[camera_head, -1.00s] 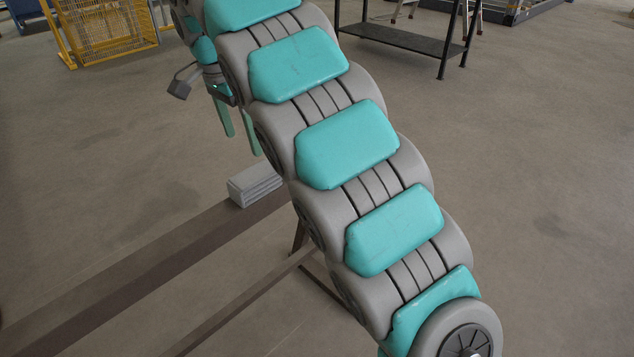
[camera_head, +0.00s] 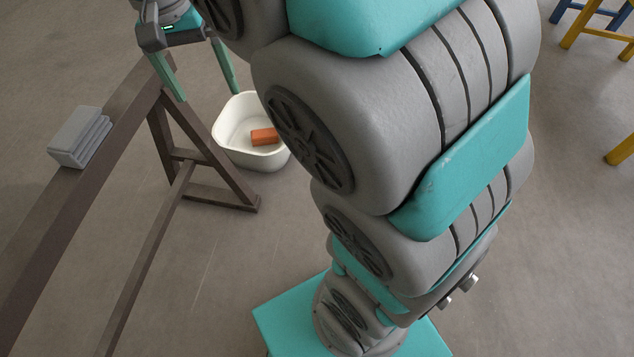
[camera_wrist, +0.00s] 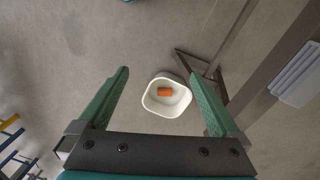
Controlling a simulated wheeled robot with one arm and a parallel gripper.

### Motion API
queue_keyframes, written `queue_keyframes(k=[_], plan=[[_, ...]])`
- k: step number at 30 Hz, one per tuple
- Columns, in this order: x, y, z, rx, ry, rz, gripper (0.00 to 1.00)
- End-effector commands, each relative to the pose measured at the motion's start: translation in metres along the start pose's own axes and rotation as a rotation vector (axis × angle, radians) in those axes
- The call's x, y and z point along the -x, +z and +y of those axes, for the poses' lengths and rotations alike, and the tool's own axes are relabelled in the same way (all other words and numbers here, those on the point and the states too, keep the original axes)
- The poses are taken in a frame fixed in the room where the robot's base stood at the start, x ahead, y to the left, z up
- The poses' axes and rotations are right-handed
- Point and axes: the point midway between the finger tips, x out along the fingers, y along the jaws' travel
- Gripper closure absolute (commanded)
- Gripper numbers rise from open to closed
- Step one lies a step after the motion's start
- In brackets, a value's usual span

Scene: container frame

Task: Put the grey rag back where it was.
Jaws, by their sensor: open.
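The grey rag (camera_head: 80,137), a folded stack of layers, lies on top of a brown beam (camera_head: 62,205) at the left of the head view. It also shows at the right edge of the wrist view (camera_wrist: 297,76). My gripper (camera_head: 203,95) is at the upper left of the head view, right of the rag and apart from it. In the wrist view its two green fingers (camera_wrist: 162,95) are spread wide with nothing between them close up. A white tub (camera_head: 225,124) stands on the floor beyond the fingers.
The tub holds an orange block (camera_head: 264,137). The beam rests on brown trestle legs (camera_head: 215,160) beside the tub. Blue and yellow stands (camera_head: 590,22) are at the upper right. The floor around the tub is mostly clear.

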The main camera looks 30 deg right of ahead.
Motion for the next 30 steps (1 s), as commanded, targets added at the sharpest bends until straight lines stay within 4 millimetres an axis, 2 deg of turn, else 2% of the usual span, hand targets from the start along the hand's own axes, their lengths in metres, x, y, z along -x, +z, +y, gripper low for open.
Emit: queue_keyframes(k=[1,6,13,16,21,30], plan=[[-0.008,0.011,0.022,0.021,-0.001,-0.015,0.01],[-0.043,0.051,0.080,0.136,-0.009,-0.060,0.01],[-0.097,0.117,0.138,0.310,-0.036,-0.109,0.01],[-0.116,0.143,0.153,0.376,-0.046,-0.126,0.01],[-0.134,0.165,0.165,0.443,-0.057,-0.136,0.01],[-0.137,0.169,0.166,0.455,-0.059,-0.137,0.01]])
